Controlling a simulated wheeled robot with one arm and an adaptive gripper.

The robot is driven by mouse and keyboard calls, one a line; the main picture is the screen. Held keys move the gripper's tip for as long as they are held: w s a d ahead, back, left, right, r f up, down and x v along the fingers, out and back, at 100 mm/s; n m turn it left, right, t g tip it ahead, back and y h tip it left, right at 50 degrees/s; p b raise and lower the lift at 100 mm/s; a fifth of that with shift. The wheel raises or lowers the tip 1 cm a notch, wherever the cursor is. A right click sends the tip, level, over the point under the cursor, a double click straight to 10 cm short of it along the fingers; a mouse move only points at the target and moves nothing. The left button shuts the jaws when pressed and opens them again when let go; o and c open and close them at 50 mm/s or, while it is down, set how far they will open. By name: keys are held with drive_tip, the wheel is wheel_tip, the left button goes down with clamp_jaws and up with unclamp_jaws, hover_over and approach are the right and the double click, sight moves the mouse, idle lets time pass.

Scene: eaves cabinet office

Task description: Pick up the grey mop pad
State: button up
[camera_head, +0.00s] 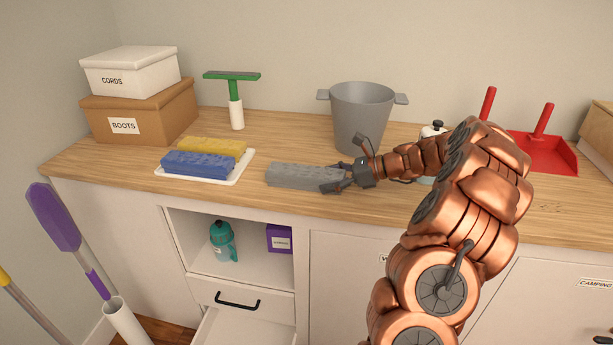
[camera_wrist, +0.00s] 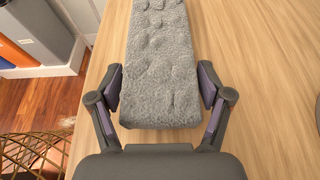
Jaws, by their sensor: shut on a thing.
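The grey mop pad (camera_head: 300,175) is a long, fuzzy block on the wooden counter, in front of the grey bucket. It also fills the upper middle of the wrist view (camera_wrist: 162,60). My gripper (camera_head: 340,176) reaches in from the right and is shut on the pad's near end. In the wrist view my gripper (camera_wrist: 161,90) has one finger against each long side of the pad. The pad lies level and appears to rest on the counter; I cannot tell whether it is lifted at all.
Left of the pad, a white tray (camera_head: 238,171) holds a blue pad (camera_head: 198,163) and a yellow pad (camera_head: 212,146). Behind stand a grey bucket (camera_head: 362,115) and a green squeegee (camera_head: 235,97). Boxes (camera_head: 140,112) fill the left back; a red dustpan (camera_head: 545,150) is at right.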

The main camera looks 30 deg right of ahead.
drive_tip(key=c, duration=0.4)
